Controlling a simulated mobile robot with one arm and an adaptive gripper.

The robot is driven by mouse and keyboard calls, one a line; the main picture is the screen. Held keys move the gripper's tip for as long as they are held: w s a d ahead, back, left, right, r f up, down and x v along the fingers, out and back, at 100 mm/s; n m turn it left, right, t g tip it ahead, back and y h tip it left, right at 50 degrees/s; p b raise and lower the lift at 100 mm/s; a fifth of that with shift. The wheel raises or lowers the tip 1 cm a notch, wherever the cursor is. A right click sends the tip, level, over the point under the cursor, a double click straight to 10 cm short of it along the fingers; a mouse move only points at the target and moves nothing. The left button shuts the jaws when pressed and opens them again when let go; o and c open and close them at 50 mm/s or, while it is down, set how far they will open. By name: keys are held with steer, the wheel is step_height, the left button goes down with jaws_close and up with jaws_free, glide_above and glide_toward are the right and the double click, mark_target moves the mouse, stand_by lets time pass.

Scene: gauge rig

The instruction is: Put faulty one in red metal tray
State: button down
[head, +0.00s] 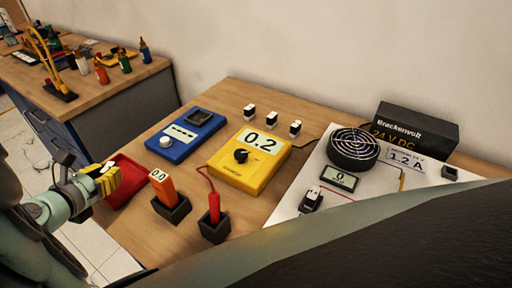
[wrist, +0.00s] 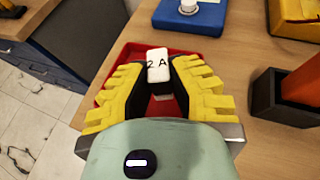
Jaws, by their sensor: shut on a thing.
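My gripper (head: 103,180) is at the left, above the red metal tray (head: 128,168). In the wrist view, my gripper's yellow fingers (wrist: 160,88) are shut on a small white fuse block (wrist: 159,66) marked "2 A". The red tray (wrist: 128,60) shows below and around the fingers. The block is held over the tray; its height above it is hard to tell. Three more white-and-black blocks stand in a row at the back: left (head: 249,111), middle (head: 271,119) and right (head: 295,129). Another block (head: 311,201) sits on the white rig board (head: 290,208).
A yellow meter (head: 258,170) reads 0.2, beside a blue device (head: 186,136). An orange tester (head: 163,186) reading 0.0 and a red probe (head: 214,207) stand in black holders near the tray. The board carries a fan (head: 353,149) and a display (head: 339,178) reading 0.

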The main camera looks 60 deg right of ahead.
mark_target(105, 166)
steer(key=w, duration=0.1)
steer(key=w+d, duration=0.1)
steer(key=shift+w+d+f, duration=0.15)
steer(key=shift+w, duration=0.25)
steer(key=shift+f+b, duration=0.6)
steer(key=shift+f, duration=1.25)
steer(key=shift+r, duration=0.1)
steer(key=c, duration=1)
jaws_free()
